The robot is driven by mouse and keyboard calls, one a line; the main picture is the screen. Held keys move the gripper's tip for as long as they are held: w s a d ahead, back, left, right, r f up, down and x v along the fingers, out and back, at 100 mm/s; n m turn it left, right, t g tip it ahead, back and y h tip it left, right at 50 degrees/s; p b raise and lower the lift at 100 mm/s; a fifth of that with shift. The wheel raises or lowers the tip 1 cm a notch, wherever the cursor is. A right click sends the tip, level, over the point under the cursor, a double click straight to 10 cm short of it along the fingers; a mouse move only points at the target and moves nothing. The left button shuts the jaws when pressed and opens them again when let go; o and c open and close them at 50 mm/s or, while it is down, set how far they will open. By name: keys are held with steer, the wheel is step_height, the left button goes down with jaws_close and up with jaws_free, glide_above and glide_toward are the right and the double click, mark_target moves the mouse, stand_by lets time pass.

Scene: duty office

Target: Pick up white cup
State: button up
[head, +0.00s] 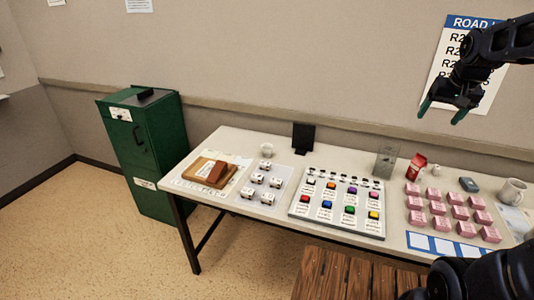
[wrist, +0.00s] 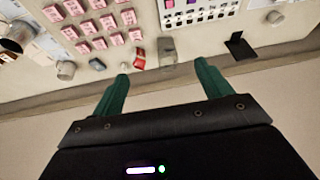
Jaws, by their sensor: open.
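Two white cups stand on the long table. A small white cup (head: 267,150) is at the back left in the head view, and a larger white mug (head: 511,191) with a handle is at the right end. In the wrist view the mug (wrist: 66,70) is at the left and the small cup (wrist: 275,18) at the upper right. I cannot tell which one the task names. My gripper (head: 442,111) is open and empty, high in front of the wall above the table's right part. Its green fingers (wrist: 162,70) are apart from both cups.
A green cabinet (head: 157,150) stands left. A brown slatted surface (head: 350,276) is in front.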

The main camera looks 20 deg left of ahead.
steer(key=w+a+f, duration=0.2)
steer(key=w+a, duration=1)
steer(key=w, duration=0.2)
steer(key=n, duration=0.3)
glide_above(267, 151)
step_height(267, 151, down, 31)
steer(key=shift+y, duration=0.3)
steer(key=x, duration=1)
steer(key=shift+s+f, duration=0.15)
steer(key=shift+s, duration=0.05)
steer(key=c, duration=1.1)
